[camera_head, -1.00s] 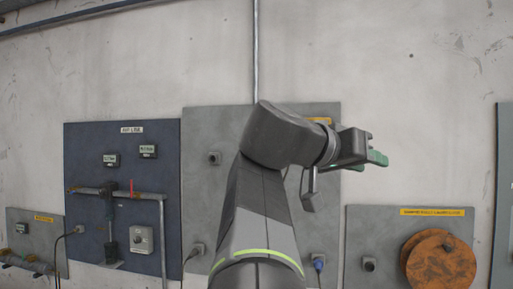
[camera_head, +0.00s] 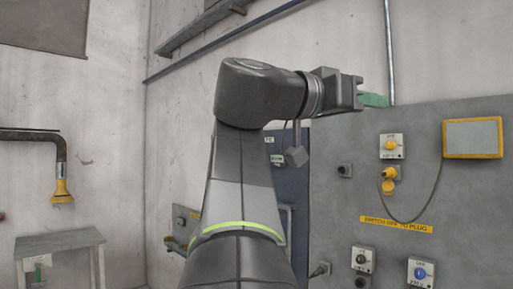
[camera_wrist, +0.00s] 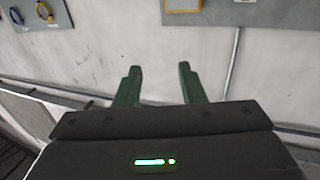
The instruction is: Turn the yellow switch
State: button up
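The yellow switch (camera_head: 391,146) is a round yellow knob on a white plate, high on the grey panel at the right of the head view. A yellow plug (camera_head: 389,174) with a dark cable sits just below it. My gripper (camera_head: 375,100) is up and left of the switch in the head picture, apart from it as far as I can tell. In the wrist view its two green fingers (camera_wrist: 158,82) are spread with nothing between them. A yellow ring-shaped part (camera_wrist: 44,11) shows at the wrist view's upper left; I cannot tell whether it is the switch.
The panel also holds a yellow-framed box (camera_head: 473,138), a blue switch (camera_head: 420,272), a dark switch (camera_head: 362,258) and a yellow label (camera_head: 396,224). A grey table (camera_head: 60,242) and a yellow-ended pipe (camera_head: 62,187) are at the left. My arm partly hides a blue panel (camera_head: 291,180).

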aim_at(390, 144)
jog(key=i+l+u, duration=0.2)
jog(key=i+l, duration=0.2)
jog(key=l, duration=0.25)
jog(key=i+l+u, duration=0.15)
jog(key=l, duration=0.2)
jog(key=i+l+u, duration=0.1)
jog(key=l, duration=0.25)
jog(key=i+l+u, duration=0.1)
jog(key=i+l, duration=0.15)
jog(key=l, duration=0.15)
jog(key=i+l+u, duration=0.1)
jog(key=l, duration=0.3)
